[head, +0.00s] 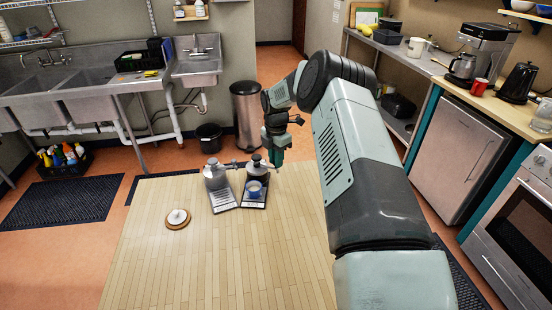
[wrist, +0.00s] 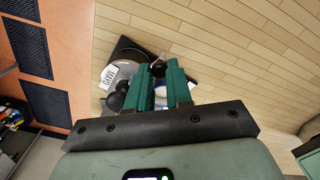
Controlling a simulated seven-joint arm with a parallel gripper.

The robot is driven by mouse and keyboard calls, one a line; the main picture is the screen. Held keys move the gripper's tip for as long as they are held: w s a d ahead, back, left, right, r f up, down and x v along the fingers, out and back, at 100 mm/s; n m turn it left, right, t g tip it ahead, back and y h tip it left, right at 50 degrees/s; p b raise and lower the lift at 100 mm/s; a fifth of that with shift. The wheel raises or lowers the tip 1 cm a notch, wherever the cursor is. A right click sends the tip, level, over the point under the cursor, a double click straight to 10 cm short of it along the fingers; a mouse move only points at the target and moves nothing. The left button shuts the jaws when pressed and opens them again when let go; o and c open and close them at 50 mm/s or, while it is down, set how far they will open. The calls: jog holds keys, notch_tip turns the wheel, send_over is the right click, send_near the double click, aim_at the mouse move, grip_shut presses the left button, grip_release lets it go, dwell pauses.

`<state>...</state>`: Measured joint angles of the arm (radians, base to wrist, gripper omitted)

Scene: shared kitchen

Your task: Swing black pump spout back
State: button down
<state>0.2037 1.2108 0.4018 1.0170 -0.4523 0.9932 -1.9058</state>
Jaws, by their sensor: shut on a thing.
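Two pump dispensers stand side by side near the table's far edge. The left one is a silver-grey pump (head: 215,178). My gripper (head: 274,158) is at the black pump's right side, pointing down. In the wrist view my gripper's green fingers (wrist: 160,78) are close together around a dark part, the black pump spout (wrist: 158,68). The fingers hide most of the spout. Part of the cup shows between and beside the fingers.
A round white-topped item on a wooden disc (head: 178,218) lies left of the pumps. The wooden table (head: 210,270) is bare in front. Sinks (head: 80,85) stand behind at left. A counter with a coffee maker (head: 485,50) stands at right.

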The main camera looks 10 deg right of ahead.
jog(key=c, duration=1)
grip_release()
notch_tip(320, 180, up, 11)
jog(key=shift+f, duration=0.1)
